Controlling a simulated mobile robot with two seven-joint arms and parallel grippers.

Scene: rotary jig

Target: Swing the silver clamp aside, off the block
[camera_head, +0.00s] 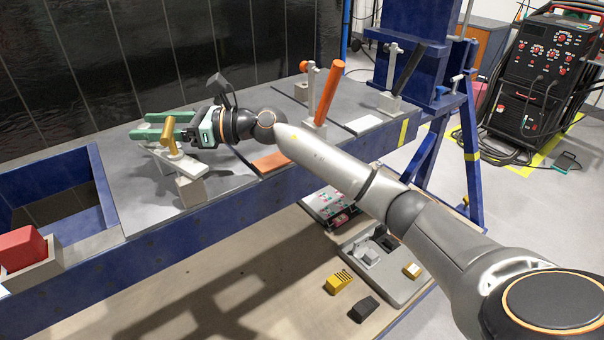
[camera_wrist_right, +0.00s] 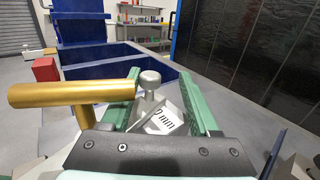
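The silver clamp (camera_head: 178,160) stands on the grey bench top at the left, with a thick gold handle (camera_head: 172,138). A pale grey block (camera_head: 191,190) sits at its near end; I cannot tell whether the clamp touches it. My right gripper (camera_head: 150,126), with green fingers, reaches over the clamp from the right. In the right wrist view, the open fingers (camera_wrist_right: 160,88) stand on either side of a silver knob (camera_wrist_right: 151,80), with room beside it. The gold handle (camera_wrist_right: 75,95) lies outside the left finger. My left gripper is not in view.
An orange-handled clamp (camera_head: 326,95) and a black-handled clamp (camera_head: 408,70) stand farther right on the bench. A red block (camera_head: 20,248) sits in a holder at the left, beside a blue-framed opening (camera_head: 60,200). Loose parts lie below the bench.

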